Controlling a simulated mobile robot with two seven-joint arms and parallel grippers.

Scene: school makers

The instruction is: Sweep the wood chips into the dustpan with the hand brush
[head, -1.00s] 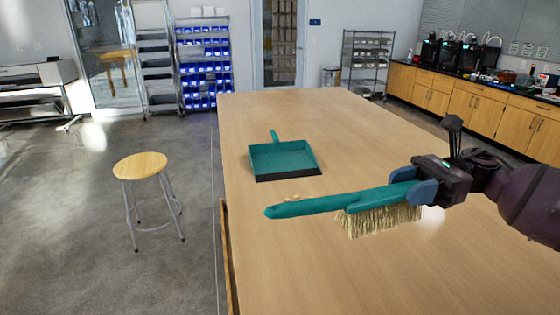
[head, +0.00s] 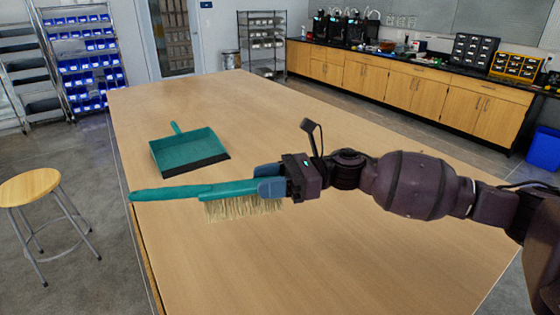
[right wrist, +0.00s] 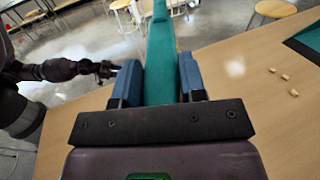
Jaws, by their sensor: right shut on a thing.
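The teal hand brush (head: 165,192) with pale bristles (head: 243,207) is held level, bristles down, above the table.
The long wooden table (head: 330,240) is otherwise clear, with free room right of the dustpan. A round stool (head: 30,188) stands beyond the table's left edge. Shelves with blue bins (head: 85,60) and cabinets (head: 410,88) line the back.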

